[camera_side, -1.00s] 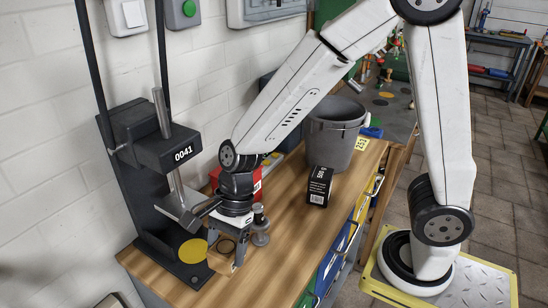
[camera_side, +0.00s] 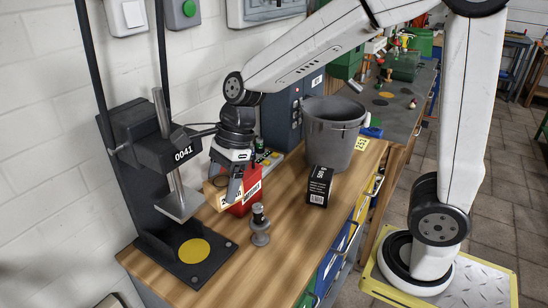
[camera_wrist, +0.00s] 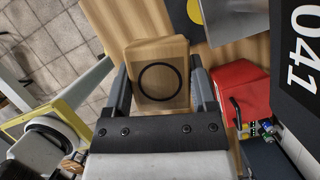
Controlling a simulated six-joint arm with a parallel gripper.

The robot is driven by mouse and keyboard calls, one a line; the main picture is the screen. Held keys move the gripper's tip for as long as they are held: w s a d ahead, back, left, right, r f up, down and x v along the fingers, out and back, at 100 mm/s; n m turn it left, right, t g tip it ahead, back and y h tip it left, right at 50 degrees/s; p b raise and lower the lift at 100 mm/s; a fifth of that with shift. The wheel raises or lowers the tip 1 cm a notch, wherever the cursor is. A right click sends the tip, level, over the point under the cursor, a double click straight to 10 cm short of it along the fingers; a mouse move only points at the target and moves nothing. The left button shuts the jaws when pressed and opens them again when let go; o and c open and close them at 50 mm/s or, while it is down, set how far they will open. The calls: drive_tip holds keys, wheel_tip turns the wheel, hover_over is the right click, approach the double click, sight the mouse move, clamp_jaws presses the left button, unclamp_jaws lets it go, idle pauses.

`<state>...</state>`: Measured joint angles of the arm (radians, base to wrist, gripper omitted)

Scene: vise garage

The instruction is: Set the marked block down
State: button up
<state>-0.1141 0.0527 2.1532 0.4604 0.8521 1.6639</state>
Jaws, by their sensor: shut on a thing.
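The marked block is a wooden block (camera_wrist: 155,55) with a black ring on its face. It fills the space between the two fingers of my gripper (camera_wrist: 161,88) in the wrist view. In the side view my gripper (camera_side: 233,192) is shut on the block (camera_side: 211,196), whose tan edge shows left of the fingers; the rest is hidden. The block is held above the wooden bench (camera_side: 285,235), in front of the red box. A press (camera_side: 158,150) labelled 0041 stands at the left, with a yellow disc (camera_side: 194,251) on its dark base.
The red box (camera_side: 254,185) is close behind my gripper. A grey turned metal piece (camera_side: 260,230) stands on the bench in front. A black box (camera_side: 319,187) and a grey bucket (camera_side: 334,135) stand to the right.

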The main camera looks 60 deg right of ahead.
drive_tip(key=w+d+m+t+h, duration=0.25)
drive_tip(key=d+m, duration=0.55)
drive_tip(key=d, duration=0.7)
drive_tip(key=w+d+m+t+h, duration=0.1)
drive_tip(key=w+d+m+h, duration=0.15)
drive_tip(key=d+m, duration=0.85)
drive_tip(key=d+f+n+y, duration=0.1)
drive_tip(key=d+f+n, duration=0.3)
drive_tip(key=f, duration=0.8)
drive_tip(key=shift+f, duration=0.35)
drive_tip(key=shift+w+f, duration=0.1)
drive_tip(key=shift+f, duration=2.1)
drive_tip(key=shift+f, duration=1.8)
